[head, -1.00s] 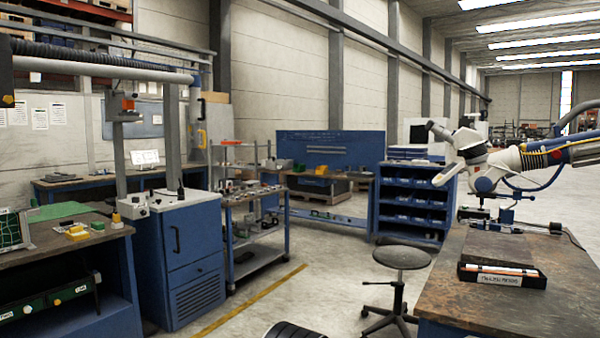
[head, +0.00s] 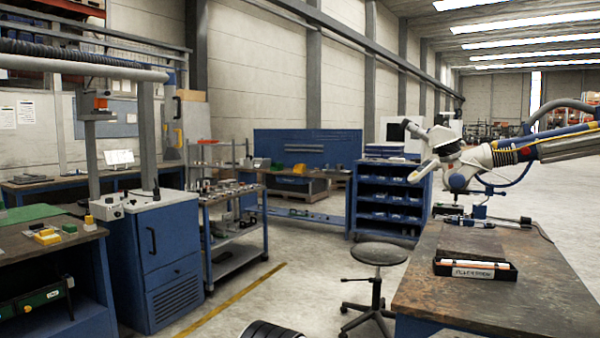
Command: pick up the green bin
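Dark green drawers or boxes (head: 38,300) with labels sit under the left bench top. Neither of my grippers is in view.
A workbench (head: 450,305) with a black tray (head: 475,281) and a microscope arm (head: 520,155) stands at the right. A stool (head: 379,254) stands beside it. A blue cabinet (head: 160,262) and a metal cart (head: 235,258) stand at the left. Open floor lies between.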

